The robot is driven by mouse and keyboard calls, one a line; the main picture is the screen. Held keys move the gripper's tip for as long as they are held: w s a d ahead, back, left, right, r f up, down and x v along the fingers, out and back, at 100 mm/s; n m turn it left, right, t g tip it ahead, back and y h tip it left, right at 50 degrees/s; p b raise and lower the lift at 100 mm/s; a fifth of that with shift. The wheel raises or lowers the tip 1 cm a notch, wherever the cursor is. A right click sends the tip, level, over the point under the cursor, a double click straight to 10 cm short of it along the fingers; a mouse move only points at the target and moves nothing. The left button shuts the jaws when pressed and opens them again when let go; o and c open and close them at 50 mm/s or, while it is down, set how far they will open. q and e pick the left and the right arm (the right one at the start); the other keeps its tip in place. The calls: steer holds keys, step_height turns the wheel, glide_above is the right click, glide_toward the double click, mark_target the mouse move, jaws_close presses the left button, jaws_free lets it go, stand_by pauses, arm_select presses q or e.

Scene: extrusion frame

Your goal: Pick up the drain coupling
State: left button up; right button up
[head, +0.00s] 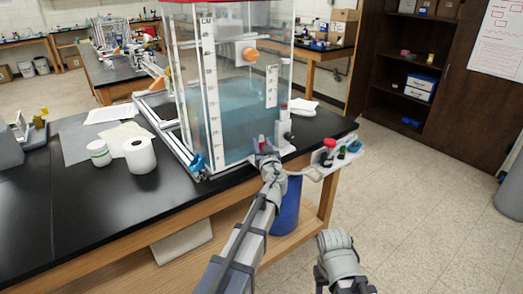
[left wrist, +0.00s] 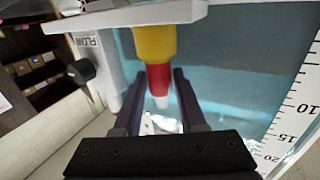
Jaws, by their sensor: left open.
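A red and yellow piece with a pale tip, which looks like the drain coupling (left wrist: 155,45), sticks out from a pale plate (left wrist: 135,16) in the left wrist view. My left gripper (left wrist: 158,98) is open, with one dark finger on each side of the red part. I cannot tell whether either finger touches it. In the head view, my left gripper (head: 265,149) is at the tank's front right corner, with a small red part (head: 262,143) between its fingers. Part of my right arm shows at the bottom, but its fingers are not visible.
The clear tank (head: 230,110) of bluish water stands close behind my left gripper. A bracket (head: 317,170) with a red-capped part (head: 329,144) juts past the bench edge. A paper roll (head: 139,156) and a white-and-green roll (head: 98,153) stand left on the black bench (head: 90,220).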

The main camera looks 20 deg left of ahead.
arm_select(q)
steer(key=shift+c, duration=0.3)
jaws_close()
steer(key=shift+w+r, duration=0.1)
steer(key=shift+r, duration=0.05)
steer(key=shift+r+p, duration=0.55)
steer(key=shift+p, duration=0.1)
step_height(320, 180, up, 3)
steer(key=p, duration=0.3)
steer(key=shift+s+d+f+b, duration=0.2)
steer(key=shift+s+d+f, duration=0.05)
steer(key=shift+s, duration=0.35)
steer(key=shift+s+d+f+b, duration=0.2)
steer(key=shift+s, duration=0.35)
steer(key=v, duration=1.5)
steer(key=shift+s+d, duration=0.2)
steer(key=shift+d, duration=0.1)
